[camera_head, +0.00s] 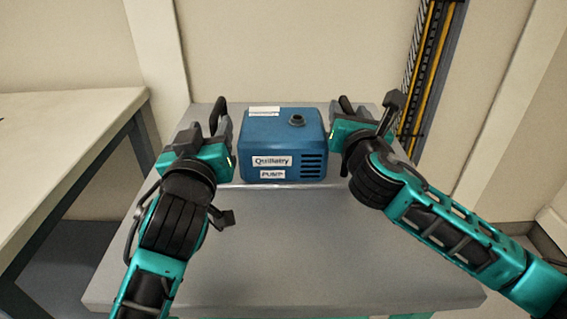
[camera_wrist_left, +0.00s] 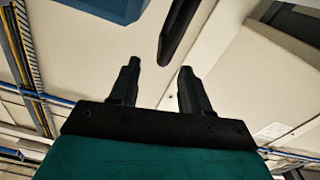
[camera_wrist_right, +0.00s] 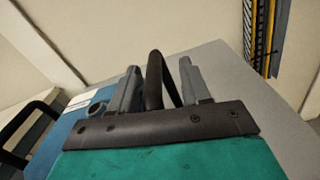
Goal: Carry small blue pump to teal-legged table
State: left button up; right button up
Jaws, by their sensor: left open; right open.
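The small blue pump (camera_head: 270,138) stands upright on a grey-topped table (camera_head: 300,245), near its back edge. Teal shows under that table's front edge. Black handles rise at the pump's left side (camera_head: 219,108) and right side (camera_head: 346,104). My left gripper (camera_head: 221,130) is open beside the pump's left side; in the left wrist view the handle (camera_wrist_left: 181,30) lies beyond its fingertips. My right gripper (camera_head: 362,120) is open at the right side; in the right wrist view the right handle (camera_wrist_right: 153,78) shows between its fingers. Contact there cannot be told.
A white-topped table (camera_head: 60,130) with dark legs stands at the left, apart from the grey table. A wall is close behind the pump. A cable rail (camera_head: 428,75) runs up the wall at the right. The grey tabletop in front of the pump is clear.

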jog(key=s, duration=1.1)
jog(key=shift+s, duration=0.4)
jog(key=shift+d, duration=0.1)
